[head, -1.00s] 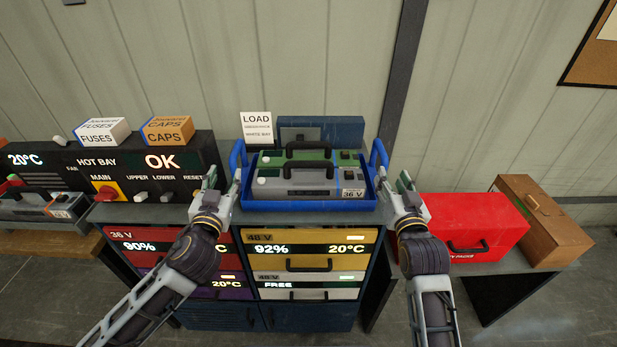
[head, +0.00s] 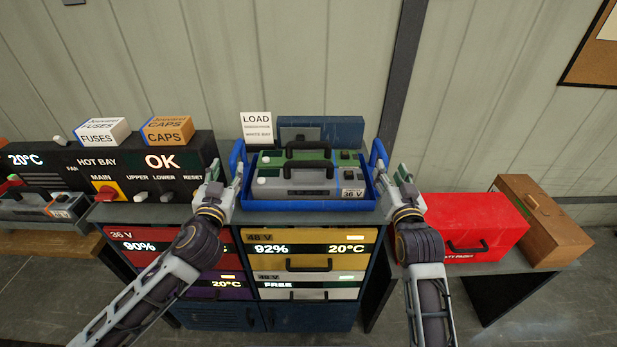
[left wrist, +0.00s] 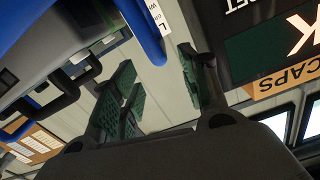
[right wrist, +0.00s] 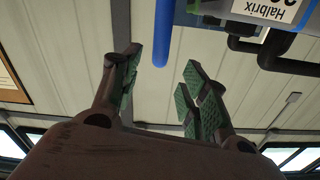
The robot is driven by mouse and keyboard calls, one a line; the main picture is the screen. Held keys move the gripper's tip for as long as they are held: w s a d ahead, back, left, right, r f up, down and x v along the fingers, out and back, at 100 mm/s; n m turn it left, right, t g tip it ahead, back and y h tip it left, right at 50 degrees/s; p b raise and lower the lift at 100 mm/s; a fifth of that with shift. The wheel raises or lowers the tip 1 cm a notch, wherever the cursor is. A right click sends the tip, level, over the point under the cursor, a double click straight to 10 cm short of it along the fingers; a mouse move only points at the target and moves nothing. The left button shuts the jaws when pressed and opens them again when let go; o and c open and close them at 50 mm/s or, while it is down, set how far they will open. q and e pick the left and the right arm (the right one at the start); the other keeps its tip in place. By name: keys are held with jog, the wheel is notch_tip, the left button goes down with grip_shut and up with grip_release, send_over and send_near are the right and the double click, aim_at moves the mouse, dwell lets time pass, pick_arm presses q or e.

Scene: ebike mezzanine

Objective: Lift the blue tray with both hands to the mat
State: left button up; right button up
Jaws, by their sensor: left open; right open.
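The blue tray (head: 310,206) sits on top of the drawer cabinet, with a raised blue handle at each end. It holds a green-topped battery case (head: 318,156) and a grey one (head: 300,187) labelled 36 V, both with black handles. My left gripper (head: 225,172) is open beside the left handle (head: 236,156); that handle shows in the left wrist view (left wrist: 143,30), off to one side of the fingers. My right gripper (head: 395,176) is open beside the right handle (head: 378,152), which shows in the right wrist view (right wrist: 162,35) beyond the fingertips. I cannot make out a mat.
A LOAD sign (head: 257,126) and a dark blue box (head: 345,130) stand behind the tray. The hot bay panel (head: 100,165) with FUSES and CAPS boxes is at left. A red case (head: 485,222) and a brown wooden box (head: 545,220) stand at right.

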aim_at(240, 141)
pick_arm(q)
jog(key=shift+w, duration=5.85)
pick_arm(e)
jog(key=shift+w, duration=5.85)
pick_arm(q)
grip_shut()
pick_arm(e)
grip_shut()
